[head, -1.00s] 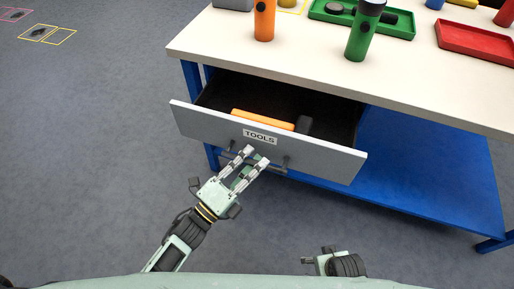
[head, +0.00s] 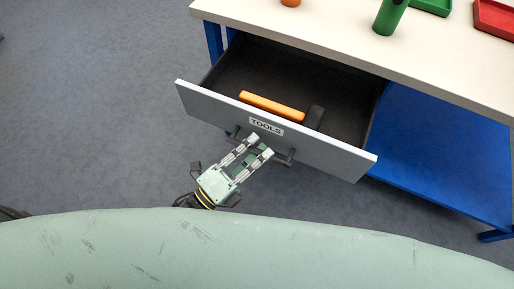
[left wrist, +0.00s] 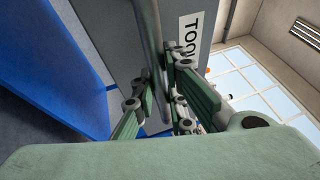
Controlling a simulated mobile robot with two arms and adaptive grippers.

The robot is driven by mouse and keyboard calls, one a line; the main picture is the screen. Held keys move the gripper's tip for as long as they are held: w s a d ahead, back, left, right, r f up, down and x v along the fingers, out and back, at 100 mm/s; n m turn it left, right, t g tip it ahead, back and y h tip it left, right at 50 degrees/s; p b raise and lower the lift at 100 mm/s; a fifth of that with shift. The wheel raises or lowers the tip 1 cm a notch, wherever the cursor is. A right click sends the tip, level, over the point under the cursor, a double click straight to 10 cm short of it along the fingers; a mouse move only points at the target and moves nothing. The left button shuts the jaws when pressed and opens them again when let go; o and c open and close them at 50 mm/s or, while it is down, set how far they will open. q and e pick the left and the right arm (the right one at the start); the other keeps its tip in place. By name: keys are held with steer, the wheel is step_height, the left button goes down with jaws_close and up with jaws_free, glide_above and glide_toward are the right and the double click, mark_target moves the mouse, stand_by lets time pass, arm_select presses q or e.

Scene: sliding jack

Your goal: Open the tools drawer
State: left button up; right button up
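The tools drawer (head: 222,109) is grey with a TOOLS label and stands well out from the workbench (head: 300,37). Its dark bar handle (head: 291,155) runs along the front below the label; in the left wrist view the handle (left wrist: 149,35) passes between my fingers. My left gripper (head: 260,145) is at the middle of the handle, two fingers over it; in the left wrist view the gripper (left wrist: 156,88) has fingers on both sides of the bar, closed around it. My right gripper is not in view.
An orange-handled tool (head: 272,105) with a dark head lies in the drawer. A green cylinder (head: 390,15), an orange item (head: 290,3) and a red tray (head: 496,18) are on the benchtop. A blue lower shelf (head: 430,150) is at the right. Floor at the left is clear.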

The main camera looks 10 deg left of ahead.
arm_select(q)
steer(key=o, duration=0.4)
steer(key=v, duration=1.2)
stand_by(0.3)
